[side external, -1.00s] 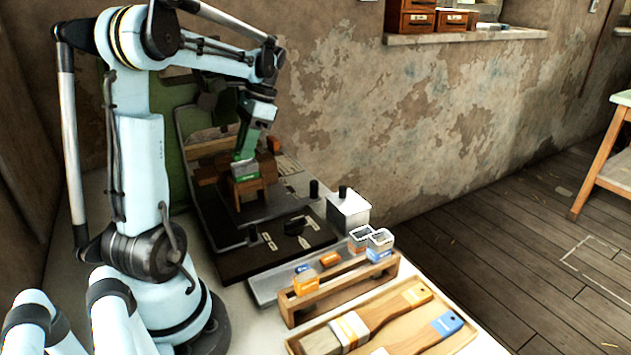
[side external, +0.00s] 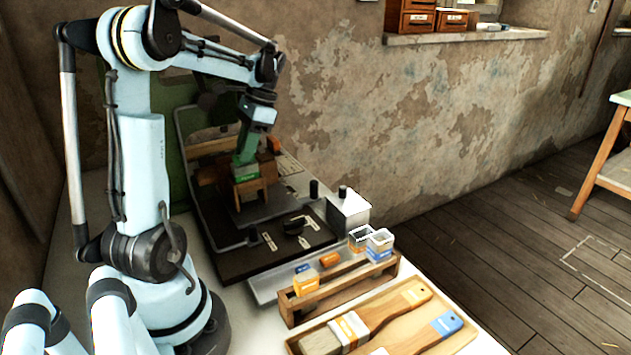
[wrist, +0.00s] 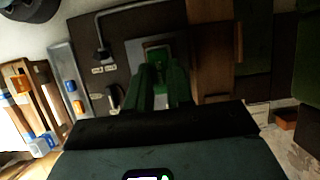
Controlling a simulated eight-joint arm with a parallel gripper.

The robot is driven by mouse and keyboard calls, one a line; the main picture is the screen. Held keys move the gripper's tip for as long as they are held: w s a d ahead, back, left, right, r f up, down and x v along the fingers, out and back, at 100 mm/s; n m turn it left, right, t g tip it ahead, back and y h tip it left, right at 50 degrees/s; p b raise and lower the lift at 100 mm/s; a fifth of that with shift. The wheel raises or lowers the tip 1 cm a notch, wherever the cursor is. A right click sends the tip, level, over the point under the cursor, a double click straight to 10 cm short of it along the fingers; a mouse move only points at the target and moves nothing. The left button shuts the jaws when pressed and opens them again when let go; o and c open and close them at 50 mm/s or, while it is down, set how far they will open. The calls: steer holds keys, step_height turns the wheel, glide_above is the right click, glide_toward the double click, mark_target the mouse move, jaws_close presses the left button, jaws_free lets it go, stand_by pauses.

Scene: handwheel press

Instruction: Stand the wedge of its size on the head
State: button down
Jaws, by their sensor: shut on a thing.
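My gripper (side external: 245,158) is at the press, with green fingers pointing down. It is shut on a small piece with a green band (side external: 246,177), which I take to be the wedge. The piece is at the brown wooden part (side external: 262,190) of the press, which may be the head. I cannot tell whether it touches or rests on it. In the wrist view the green fingers (wrist: 165,88) reach toward a pale-edged green square (wrist: 157,55) at the press, and they hide much of the held piece.
An orange piece (side external: 331,258) and a blue piece (side external: 303,268) lie in a grey tray (side external: 262,292). A wooden rack (side external: 342,290) holds small labelled containers. A tray with brushes (side external: 375,322) lies in front. Black knobs stand on the dark base plate (side external: 235,265).

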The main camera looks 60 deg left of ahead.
steer(key=shift+f, duration=0.2)
steer(key=c, duration=0.9)
jaws_free()
steer(key=shift+r, duration=0.1)
steer(key=v, duration=1.2)
